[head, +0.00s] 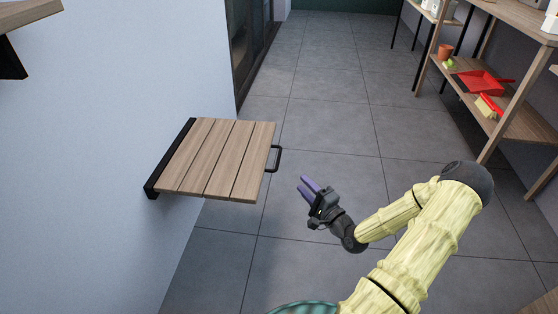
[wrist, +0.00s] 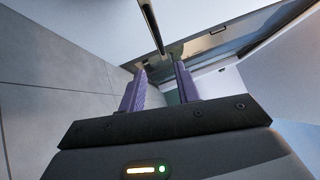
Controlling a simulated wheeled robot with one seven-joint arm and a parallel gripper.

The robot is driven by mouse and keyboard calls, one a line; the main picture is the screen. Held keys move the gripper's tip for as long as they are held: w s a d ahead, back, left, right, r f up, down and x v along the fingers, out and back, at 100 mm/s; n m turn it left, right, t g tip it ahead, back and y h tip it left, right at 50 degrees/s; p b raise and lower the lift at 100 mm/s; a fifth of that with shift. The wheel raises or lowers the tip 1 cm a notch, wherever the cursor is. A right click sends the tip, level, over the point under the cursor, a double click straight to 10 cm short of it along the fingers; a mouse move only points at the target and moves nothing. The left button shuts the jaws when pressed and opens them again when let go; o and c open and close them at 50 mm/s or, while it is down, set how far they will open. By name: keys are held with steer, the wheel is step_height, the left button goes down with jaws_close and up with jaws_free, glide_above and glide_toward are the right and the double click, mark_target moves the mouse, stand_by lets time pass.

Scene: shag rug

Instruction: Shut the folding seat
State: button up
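The folding seat (head: 222,160) has light wooden slats and stands out level from the wall, folded down. A black bracket (head: 170,160) joins it to the wall. A black handle (head: 275,158) sticks out from its outer edge. My gripper (head: 305,184), with purple fingers, is to the right of the handle and apart from it, pointing toward the seat. In the wrist view the two fingers (wrist: 160,70) stand apart with nothing between them. A thin dark bar (wrist: 150,25) shows beyond them; I cannot tell whether it is the handle.
The pale wall (head: 90,150) is at left, with part of a wooden shelf (head: 28,13) at upper left. The grey tiled floor (head: 330,100) between is clear.

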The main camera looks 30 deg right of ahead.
mark_target(279, 157)
steer(key=b+x, duration=0.3)
steer(key=x, duration=0.4)
steer(key=b+x, duration=0.3)
steer(key=x, duration=0.4)
steer(key=shift+w+d, duration=0.1)
steer(key=shift+d, duration=0.1)
steer(key=shift+a, duration=0.15)
steer(key=shift+a, duration=0.1)
jaws_close()
